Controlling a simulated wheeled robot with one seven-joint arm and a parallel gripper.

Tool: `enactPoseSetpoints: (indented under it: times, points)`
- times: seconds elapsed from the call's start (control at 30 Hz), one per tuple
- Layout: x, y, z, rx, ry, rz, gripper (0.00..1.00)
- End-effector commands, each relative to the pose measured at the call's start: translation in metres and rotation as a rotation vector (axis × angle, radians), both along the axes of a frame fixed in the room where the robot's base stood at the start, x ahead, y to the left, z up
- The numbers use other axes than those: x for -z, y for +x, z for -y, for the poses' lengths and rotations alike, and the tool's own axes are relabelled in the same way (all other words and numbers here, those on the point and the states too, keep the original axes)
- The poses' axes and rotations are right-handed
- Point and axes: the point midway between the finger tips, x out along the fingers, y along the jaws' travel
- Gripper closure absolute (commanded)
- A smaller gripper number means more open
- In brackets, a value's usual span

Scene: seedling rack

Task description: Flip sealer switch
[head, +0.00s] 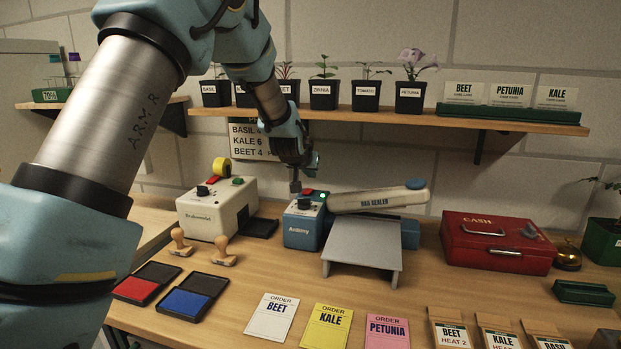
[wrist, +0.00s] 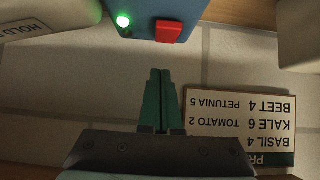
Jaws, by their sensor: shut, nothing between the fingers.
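The bag sealer has a blue body (head: 303,232) with a black knob and a long pale arm (head: 378,200) marked "BAG SEALER". Its red switch (head: 307,191) shows beside my gripper (head: 295,187). In the wrist view the red switch (wrist: 168,32) stands at the edge of the blue body (wrist: 150,8), with a lit green lamp (wrist: 123,20) to its left. My gripper (wrist: 158,72) is shut and empty. Its green fingertips point toward the switch, with a visible gap between them in the picture. Which way the switch is tipped I cannot tell.
A cream machine (head: 215,210) with its own red and green controls stands left of the sealer. A grey stand (head: 362,255) is in front, a red cash box (head: 497,243) to the right. Ink pads and order cards lie nearer. A plant shelf (head: 400,116) runs behind.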

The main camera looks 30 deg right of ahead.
Motion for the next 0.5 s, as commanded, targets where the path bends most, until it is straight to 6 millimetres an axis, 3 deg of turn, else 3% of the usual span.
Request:
enactPoseSetpoints:
  times: [0.07,0.5]
  points:
    - [-0.026,0.004,0.001,-0.001,-0.003,0.004,1.00]
    - [-0.089,-0.036,-0.035,0.000,-0.001,0.001,1.00]
